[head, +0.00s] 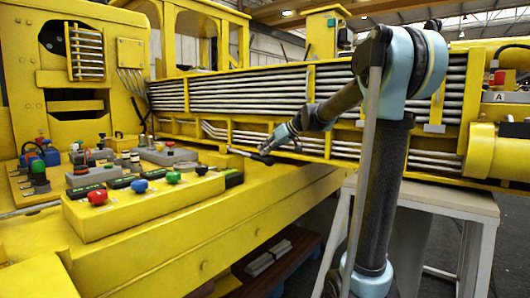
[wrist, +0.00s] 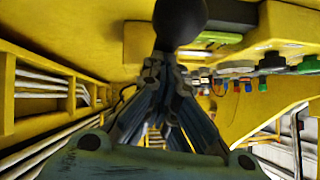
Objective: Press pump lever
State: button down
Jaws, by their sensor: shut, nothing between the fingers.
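My gripper (head: 267,149) is at the lever's right end in the head view. In the wrist view my gripper (wrist: 163,62) has its fingers together with nothing held. The knob overlaps the fingertips in the picture, and I cannot tell whether they touch it. The lever's pivot is not clear.
A yellow control console (head: 150,202) with coloured knobs lies at left. Silver pipes (head: 250,90) run along the boom behind my gripper. A grey-topped table (head: 440,198) stands at right. A pallet (head: 285,255) lies on the floor below.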

jog(key=s+d+r, duration=0.2)
jog(key=d+r, duration=0.5)
jog(key=r, duration=0.3)
jog(key=shift+s+d, duration=0.4)
dwell(1.7)
